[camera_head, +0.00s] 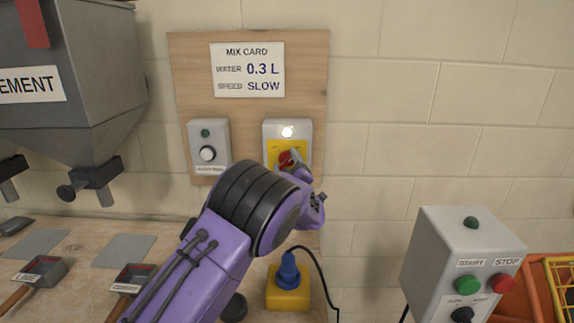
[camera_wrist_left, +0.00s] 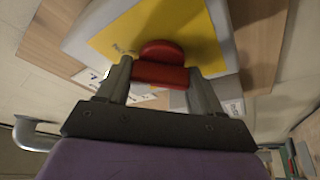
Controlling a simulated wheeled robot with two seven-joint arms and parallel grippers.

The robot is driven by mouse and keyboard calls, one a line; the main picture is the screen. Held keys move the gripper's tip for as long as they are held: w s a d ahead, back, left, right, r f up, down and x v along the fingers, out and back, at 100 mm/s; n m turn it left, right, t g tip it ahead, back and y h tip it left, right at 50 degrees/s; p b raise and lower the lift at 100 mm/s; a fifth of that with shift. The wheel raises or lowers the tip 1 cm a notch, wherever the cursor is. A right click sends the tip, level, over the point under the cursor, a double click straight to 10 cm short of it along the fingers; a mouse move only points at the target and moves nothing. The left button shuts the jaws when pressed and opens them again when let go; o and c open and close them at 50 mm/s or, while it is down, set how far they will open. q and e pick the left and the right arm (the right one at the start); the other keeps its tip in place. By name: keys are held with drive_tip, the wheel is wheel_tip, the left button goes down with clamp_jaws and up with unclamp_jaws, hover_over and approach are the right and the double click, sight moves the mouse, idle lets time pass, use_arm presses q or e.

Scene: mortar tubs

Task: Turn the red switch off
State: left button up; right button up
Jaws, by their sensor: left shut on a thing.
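The red switch (camera_head: 286,158) is a red rotary handle on a yellow plate, on a grey box (camera_head: 300,131) fixed to the wooden board. A lamp (camera_head: 287,132) above it glows white. My left gripper (camera_head: 291,160) reaches up to the switch and partly hides it. In the left wrist view, the two fingers of my left gripper (camera_wrist_left: 160,84) are shut on the red handle (camera_wrist_left: 160,75), one finger at each side. The yellow plate (camera_wrist_left: 115,40) shows behind it; its lettering is mostly hidden or too small to read. My right gripper is not in view.
A second grey box (camera_head: 209,130) with a white knob and dark green lamp is on the board's left. A yellow block with a blue plug (camera_head: 288,290) stands below. A grey control box (camera_head: 440,245) with START and STOP buttons is at right. A cement hopper (camera_head: 110,70) hangs at left.

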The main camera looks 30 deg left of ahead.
use_arm(q)
drive_tip(key=n+g+b, duration=0.2)
drive_tip(key=n, duration=0.3)
drive_tip(key=shift+f, duration=0.15)
drive_tip(key=n+b, duration=0.1)
drive_tip(key=n, duration=0.1)
drive_tip(key=n+g+h+b, duration=0.1)
drive_tip(key=n, duration=0.1)
drive_tip(key=shift+n+g+b, duration=0.3)
drive_tip(key=shift+b, duration=0.05)
drive_tip(key=n+h+b, duration=0.1)
drive_tip(key=n+b, duration=0.1)
drive_tip(key=n, duration=0.1)
drive_tip(key=shift+n+h+b, duration=0.3)
drive_tip(key=shift+n+h, duration=0.1)
drive_tip(key=shift+n+h+b, duration=0.9)
drive_tip(key=shift+n+b, duration=0.35)
drive_tip(key=shift+n, duration=0.35)
drive_tip(key=o, duration=1.1)
drive_tip(key=shift+r, duration=0.2)
drive_tip(key=shift+c, duration=0.2)
